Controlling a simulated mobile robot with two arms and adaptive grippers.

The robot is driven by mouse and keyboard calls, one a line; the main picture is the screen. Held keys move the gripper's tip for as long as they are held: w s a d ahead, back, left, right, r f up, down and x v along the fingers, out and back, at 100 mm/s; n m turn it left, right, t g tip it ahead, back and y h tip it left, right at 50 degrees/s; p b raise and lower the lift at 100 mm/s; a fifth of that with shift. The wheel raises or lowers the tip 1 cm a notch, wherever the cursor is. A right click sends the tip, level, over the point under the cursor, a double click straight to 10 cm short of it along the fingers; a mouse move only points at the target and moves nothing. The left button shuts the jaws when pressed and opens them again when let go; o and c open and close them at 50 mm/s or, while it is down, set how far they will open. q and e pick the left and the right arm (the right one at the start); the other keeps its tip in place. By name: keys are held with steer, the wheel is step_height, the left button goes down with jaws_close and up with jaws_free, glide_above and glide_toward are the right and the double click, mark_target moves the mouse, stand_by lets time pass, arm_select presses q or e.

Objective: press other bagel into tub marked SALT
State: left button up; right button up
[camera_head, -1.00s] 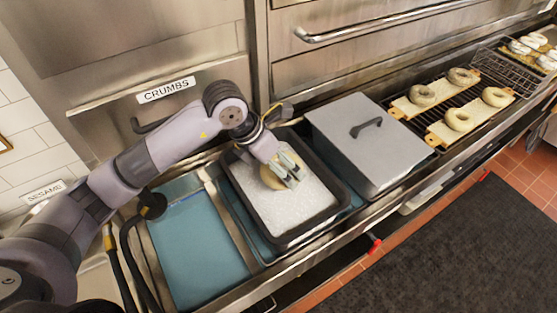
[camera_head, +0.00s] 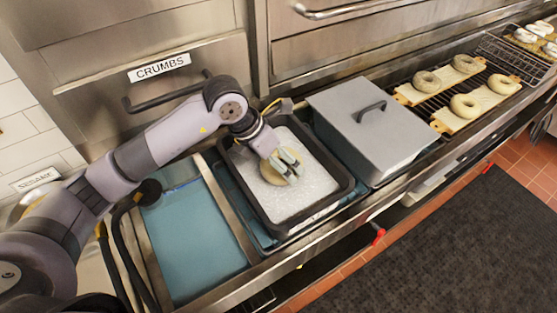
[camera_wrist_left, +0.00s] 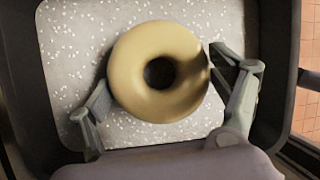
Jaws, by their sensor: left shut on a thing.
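A pale tan bagel (camera_head: 277,168) is in my left gripper (camera_head: 287,163), over a black tub (camera_head: 343,187) full of white salt (camera_head: 296,196). In the left wrist view the bagel (camera_wrist_left: 137,92) sits between the two fingers of the left gripper (camera_wrist_left: 158,92), against the white, speckled salt (camera_wrist_left: 70,60). The gripper is shut on the bagel's sides. The bagel lies flat at or just above the salt; I cannot tell whether it touches. No SALT label shows. My right gripper is not in view.
A grey lidded box (camera_head: 385,145) stands right of the tub. Bagels on wooden boards (camera_head: 455,122) rest on a rack farther right. An empty blue bay (camera_head: 192,240) is left of the tub. A drawer marked CRUMBS (camera_head: 160,68) is behind.

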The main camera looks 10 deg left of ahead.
arm_select(q)
steer(key=shift+f+b, duration=0.3)
stand_by(0.4)
stand_by(0.7)
steer(key=shift+r+p, duration=0.4)
steer(key=shift+r, duration=0.25)
step_height(320, 180, up, 9)
steer(key=p, duration=0.4)
steer(key=shift+f+p, duration=0.15)
steer(key=shift+p, duration=0.15)
